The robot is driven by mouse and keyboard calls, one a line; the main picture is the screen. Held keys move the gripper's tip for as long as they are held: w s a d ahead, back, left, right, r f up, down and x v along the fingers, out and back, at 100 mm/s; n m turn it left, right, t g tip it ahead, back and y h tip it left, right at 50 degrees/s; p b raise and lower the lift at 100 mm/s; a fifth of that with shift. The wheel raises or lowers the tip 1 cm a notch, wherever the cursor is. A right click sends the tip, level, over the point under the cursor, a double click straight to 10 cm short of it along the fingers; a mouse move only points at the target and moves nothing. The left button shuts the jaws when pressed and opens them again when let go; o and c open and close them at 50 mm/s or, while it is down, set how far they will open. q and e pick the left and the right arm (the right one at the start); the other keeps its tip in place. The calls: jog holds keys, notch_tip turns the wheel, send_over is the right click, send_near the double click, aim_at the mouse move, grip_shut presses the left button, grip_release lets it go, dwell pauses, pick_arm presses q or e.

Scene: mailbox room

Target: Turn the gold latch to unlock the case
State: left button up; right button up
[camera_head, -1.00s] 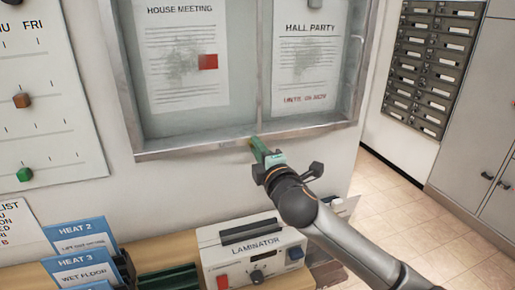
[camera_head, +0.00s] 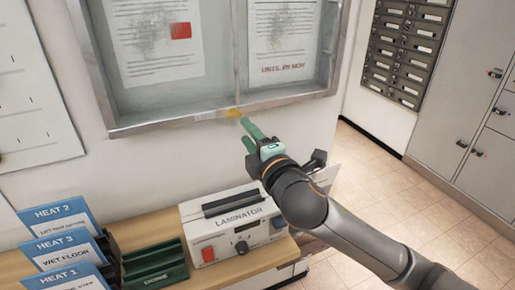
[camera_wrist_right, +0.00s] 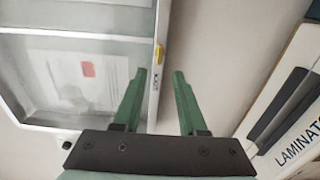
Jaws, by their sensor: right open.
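The notice case (camera_head: 160,126) hangs on the wall, with a metal frame and glass front over paper notices. The small gold latch (camera_head: 234,113) sits on its bottom frame edge near the middle. It also shows in the right wrist view (camera_wrist_right: 160,53), beyond the fingertips. My right gripper (camera_head: 246,132) is just below the latch, with its green fingers pointing up at it. In the right wrist view the fingers (camera_wrist_right: 159,72) are apart with nothing between them, and a gap separates them from the latch. My left gripper is not in view.
A laminator (camera_head: 235,226) stands on the wooden shelf (camera_head: 165,225) below my right gripper. A dark green holder (camera_head: 155,265) and blue cards (camera_head: 60,250) are to its left. Mailboxes (camera_head: 407,50) and grey lockers (camera_head: 470,125) stand at the right.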

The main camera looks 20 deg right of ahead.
jog(key=shift+s+d, duration=0.1)
jog(key=shift+s, duration=2.25)
jog(key=s+f+m+g, duration=0.3)
jog(key=f+m+g, duration=0.15)
jog(key=f, duration=0.75)
jog(key=s+d+f+m+g, duration=0.3)
jog(key=s+f+m+g, duration=0.8)
jog(key=s+f, duration=1.05)
jog(key=w+a+f+t+y, duration=0.1)
jog(key=a+f+t, duration=0.1)
jog(key=f, duration=0.3)
jog(key=w+a+f+m+t, duration=0.1)
jog(key=w+a+f+t, duration=0.1)
jog(key=f+t, duration=0.2)
jog(key=shift+w+a+f+t+y, duration=0.2)
jog(key=shift+a+f+t+y, duration=0.15)
jog(key=shift+f, duration=0.5)
